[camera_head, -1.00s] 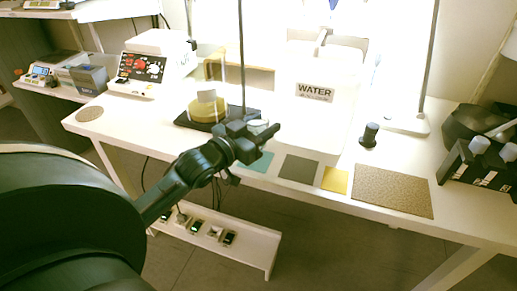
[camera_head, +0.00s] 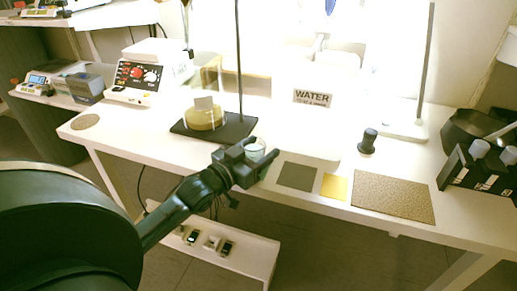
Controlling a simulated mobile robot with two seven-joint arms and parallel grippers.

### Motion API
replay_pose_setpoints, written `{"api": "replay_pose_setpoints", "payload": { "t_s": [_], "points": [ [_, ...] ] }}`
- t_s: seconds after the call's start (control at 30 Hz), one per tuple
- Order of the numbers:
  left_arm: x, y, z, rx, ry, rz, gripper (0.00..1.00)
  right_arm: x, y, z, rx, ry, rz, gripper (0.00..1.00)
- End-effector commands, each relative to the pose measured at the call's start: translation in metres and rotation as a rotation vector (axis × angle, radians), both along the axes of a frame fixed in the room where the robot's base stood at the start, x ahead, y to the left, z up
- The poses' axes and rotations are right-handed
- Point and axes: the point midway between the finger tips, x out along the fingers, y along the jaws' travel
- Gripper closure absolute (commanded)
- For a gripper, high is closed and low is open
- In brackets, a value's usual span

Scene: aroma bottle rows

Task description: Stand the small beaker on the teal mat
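The small beaker (camera_head: 255,147) is a clear glass cup with pale contents. It shows upright at the fingers of my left gripper (camera_head: 256,158), which is shut on it; the gripper hides its lower part. The beaker and gripper are at the table's front edge region, over the place of the teal mat. The teal mat is almost wholly hidden behind the gripper. I cannot tell whether the beaker touches it. My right gripper is not in view.
A dark grey mat (camera_head: 297,177), a yellow mat (camera_head: 334,186) and a brown mat (camera_head: 393,196) lie to the right. A black weight-like object (camera_head: 368,141) stands right. A low shelf (camera_head: 257,255) is below.

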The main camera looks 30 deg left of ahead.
Motion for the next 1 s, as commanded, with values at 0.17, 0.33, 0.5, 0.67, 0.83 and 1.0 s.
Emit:
{"api": "replay_pose_setpoints", "payload": {
  "t_s": [0.17, 0.33, 0.5, 0.67, 0.83, 1.0],
  "points": [
    [0.000, 0.000, 0.000, 0.000, 0.000, 0.000, 0.34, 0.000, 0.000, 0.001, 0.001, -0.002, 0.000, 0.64],
    [0.000, 0.000, 0.002, 0.000, -0.001, 0.000, 0.34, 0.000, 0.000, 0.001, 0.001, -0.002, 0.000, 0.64],
    [-0.012, 0.002, 0.002, -0.001, 0.003, 0.000, 0.34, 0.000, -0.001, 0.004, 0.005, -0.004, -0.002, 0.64],
    [-0.040, 0.006, 0.002, 0.000, 0.006, 0.000, 0.34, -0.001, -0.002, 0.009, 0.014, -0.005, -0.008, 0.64],
    [-0.072, 0.011, 0.002, 0.000, 0.005, 0.000, 0.34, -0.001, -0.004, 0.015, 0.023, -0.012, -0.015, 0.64],
    [-0.098, 0.016, 0.003, -0.001, 0.004, 0.001, 0.34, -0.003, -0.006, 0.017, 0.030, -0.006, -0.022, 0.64]
  ]
}}
